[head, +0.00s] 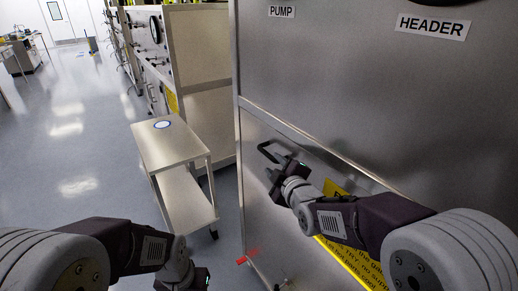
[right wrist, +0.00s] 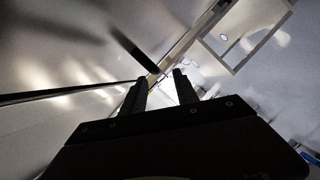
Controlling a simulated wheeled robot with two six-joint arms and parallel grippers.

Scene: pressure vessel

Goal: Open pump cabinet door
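The steel pump cabinet (head: 350,80) has a flat door face under the PUMP label (head: 282,12). A black handle (head: 268,148) sticks out near the door's left edge. My right gripper (head: 277,172) is close to the handle, near the door face. In the right wrist view its two fingers (right wrist: 159,88) are apart with nothing seen between them. A dark bar (right wrist: 138,52), apparently the handle, shows beyond the fingertips. I cannot tell whether they touch. My left gripper (head: 195,281) is low at the bottom edge, partly cut off, so its opening is hidden.
A steel cart (head: 165,143) with a lower shelf stands left of the cabinet, close to its edge. A HEADER label (head: 433,26) and a yellow warning sign (head: 350,260) are on the cabinet. Open floor (head: 75,150) lies left.

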